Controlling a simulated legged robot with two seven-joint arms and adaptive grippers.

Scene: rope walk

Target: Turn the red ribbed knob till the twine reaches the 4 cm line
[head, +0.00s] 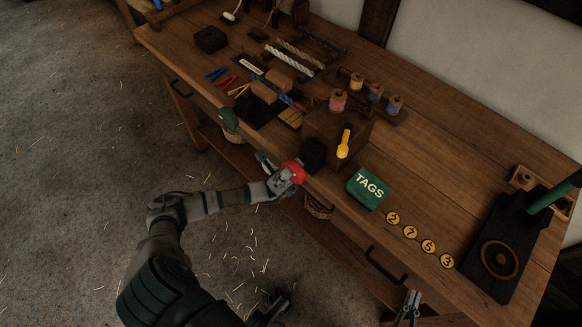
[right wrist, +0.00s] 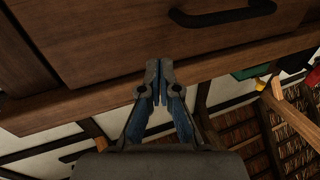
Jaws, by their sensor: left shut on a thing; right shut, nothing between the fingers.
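The red knob (head: 295,171) is at the front edge of the bench, beside a black round part on a dark wooden box (head: 325,128). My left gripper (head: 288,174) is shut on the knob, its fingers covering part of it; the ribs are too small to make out. My right gripper (head: 408,302) is low in front of the bench. In the right wrist view its fingers (right wrist: 157,90) are together and empty, near a drawer front. I cannot make out the twine or a 4 cm line in either view.
A yellow lever (head: 344,142) stands on the wooden box. A green TAGS box (head: 368,188) and several yellow number discs (head: 410,232) are to its right. A drawer handle (head: 386,266) juts from the bench front. A black plate (head: 494,266) lies at the far right.

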